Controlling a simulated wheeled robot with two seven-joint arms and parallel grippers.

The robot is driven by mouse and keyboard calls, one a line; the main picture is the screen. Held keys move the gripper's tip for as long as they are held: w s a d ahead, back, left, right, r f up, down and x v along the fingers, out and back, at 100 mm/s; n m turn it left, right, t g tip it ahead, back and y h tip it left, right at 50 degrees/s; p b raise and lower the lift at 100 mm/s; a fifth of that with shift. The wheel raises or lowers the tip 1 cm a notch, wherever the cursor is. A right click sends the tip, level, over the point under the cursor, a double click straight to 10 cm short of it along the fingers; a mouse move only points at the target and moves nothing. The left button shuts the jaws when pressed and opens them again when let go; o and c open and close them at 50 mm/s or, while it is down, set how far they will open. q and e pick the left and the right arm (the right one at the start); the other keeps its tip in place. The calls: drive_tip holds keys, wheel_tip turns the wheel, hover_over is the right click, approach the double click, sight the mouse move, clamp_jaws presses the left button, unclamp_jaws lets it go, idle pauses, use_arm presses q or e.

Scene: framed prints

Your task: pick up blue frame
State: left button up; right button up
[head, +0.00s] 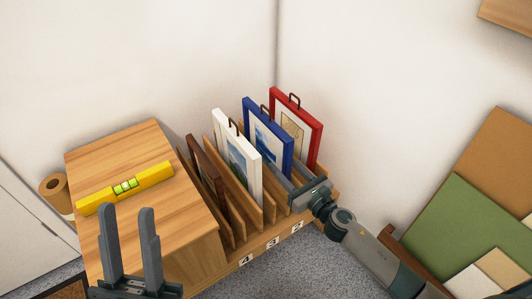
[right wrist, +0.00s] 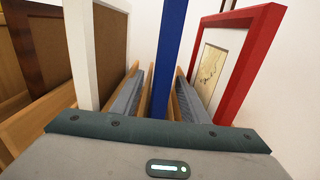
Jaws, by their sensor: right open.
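The blue frame (head: 288,161) stands upright in a slotted wooden rack (head: 259,250), between the white frame and the red frame. It has a dark handle on top and a bluish print. In the right wrist view its blue edge (right wrist: 170,60) rises between my two grey fingers. My right gripper (head: 287,177) is open at the frame's near lower edge, one finger on each side, and I see no clear contact. My left gripper (head: 127,212) is open and empty, in front of the wooden cabinet.
The red frame (head: 317,138) stands right of the blue one, the white frame (head: 257,182) and a brown frame (head: 221,190) left. A yellow level (head: 150,177) lies on the cabinet (head: 115,150). Coloured boards (head: 465,220) lean at the right.

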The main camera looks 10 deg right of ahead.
sight(278, 160)
drive_tip(key=shift+x, duration=1.7)
drive_tip(key=shift+f, duration=0.1)
drive_tip(key=shift+c, duration=0.6)
clamp_jaws()
